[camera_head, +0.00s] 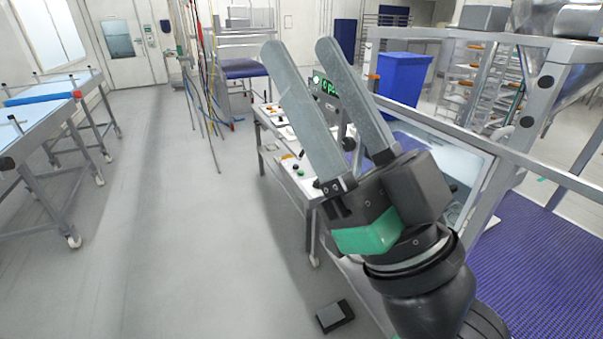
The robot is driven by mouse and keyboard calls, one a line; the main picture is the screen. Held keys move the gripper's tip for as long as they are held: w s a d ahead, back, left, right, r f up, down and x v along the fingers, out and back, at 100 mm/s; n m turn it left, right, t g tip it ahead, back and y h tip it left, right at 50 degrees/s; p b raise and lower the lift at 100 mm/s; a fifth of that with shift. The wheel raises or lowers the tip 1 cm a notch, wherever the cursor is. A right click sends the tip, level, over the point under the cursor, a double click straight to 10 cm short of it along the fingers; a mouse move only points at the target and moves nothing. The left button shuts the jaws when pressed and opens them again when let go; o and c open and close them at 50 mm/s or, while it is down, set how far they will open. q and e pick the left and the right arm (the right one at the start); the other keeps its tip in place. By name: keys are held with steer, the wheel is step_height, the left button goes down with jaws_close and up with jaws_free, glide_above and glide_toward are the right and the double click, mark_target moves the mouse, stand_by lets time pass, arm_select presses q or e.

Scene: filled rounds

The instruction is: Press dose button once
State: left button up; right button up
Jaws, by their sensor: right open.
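My right gripper (296,50) is raised in front of the camera, its two long grey fingers apart and nothing between them. Behind it stands a metal machine table with a light control panel (308,184). Small buttons (299,172), green and black, show on the panel just left of the gripper's base. I cannot tell which one is the dose button. A dark display (330,88) with green digits shows partly between the fingers. The gripper and wrist hide part of the table and panel. My left gripper is not in view.
A black foot pedal (335,316) lies on the floor below the table. A blue bin (404,78) stands behind the metal frame. A purple belt (545,262) is at the right. Wheeled tables (45,150) stand at the left; the floor between is clear.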

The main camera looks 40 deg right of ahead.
jaws_close()
stand_by(1.5)
